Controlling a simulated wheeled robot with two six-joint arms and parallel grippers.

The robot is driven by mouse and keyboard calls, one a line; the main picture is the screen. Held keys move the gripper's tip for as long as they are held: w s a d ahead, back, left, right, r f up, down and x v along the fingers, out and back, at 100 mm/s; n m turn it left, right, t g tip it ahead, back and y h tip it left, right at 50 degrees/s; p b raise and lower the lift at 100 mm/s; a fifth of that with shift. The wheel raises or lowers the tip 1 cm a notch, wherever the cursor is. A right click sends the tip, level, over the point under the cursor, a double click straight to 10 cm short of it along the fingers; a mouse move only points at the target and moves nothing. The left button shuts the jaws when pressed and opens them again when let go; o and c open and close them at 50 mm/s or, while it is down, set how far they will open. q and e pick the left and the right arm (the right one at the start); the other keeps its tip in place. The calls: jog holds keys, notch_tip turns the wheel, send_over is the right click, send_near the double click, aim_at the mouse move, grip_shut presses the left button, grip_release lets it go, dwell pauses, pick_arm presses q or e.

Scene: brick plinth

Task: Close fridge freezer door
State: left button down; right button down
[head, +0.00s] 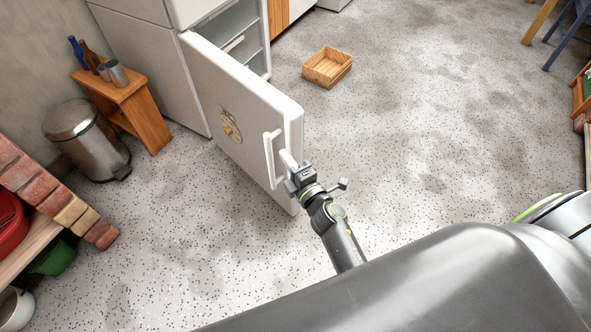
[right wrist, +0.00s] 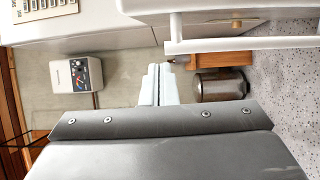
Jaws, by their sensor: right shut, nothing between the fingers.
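The white fridge freezer (head: 150,55) stands at the upper left of the head view. Its lower door (head: 240,105) stands wide open, showing shelves (head: 238,35) inside. The door has a white vertical bar handle (head: 270,160) near its free edge; the handle also shows in the right wrist view (right wrist: 250,45). My right gripper (head: 288,160) is shut and empty, close beside the handle at the door's free edge. In the right wrist view its pale fingertips (right wrist: 158,72) are together; whether they touch the door I cannot tell. My left gripper is out of view.
A wooden crate (head: 327,68) lies on the floor beyond the door. A wooden stool (head: 130,105) with bottles and cups and a metal bin (head: 85,138) stand left of the fridge. A brick plinth (head: 45,190) is at far left. The speckled floor (head: 430,120) to the right is clear.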

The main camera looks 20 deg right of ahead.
aim_at(292, 141)
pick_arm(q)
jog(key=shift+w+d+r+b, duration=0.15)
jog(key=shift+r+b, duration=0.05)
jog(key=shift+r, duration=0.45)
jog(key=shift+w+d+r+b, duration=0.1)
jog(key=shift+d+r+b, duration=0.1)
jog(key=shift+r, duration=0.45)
pick_arm(e)
jog(key=shift+w+d, duration=0.5)
jog(key=shift+w, duration=0.4)
jog(key=shift+w+d, duration=0.55)
jog(key=shift+w, duration=0.4)
jog(key=shift+w+d, duration=0.5)
jog(key=shift+w, duration=0.4)
jog(key=shift+d, duration=0.15)
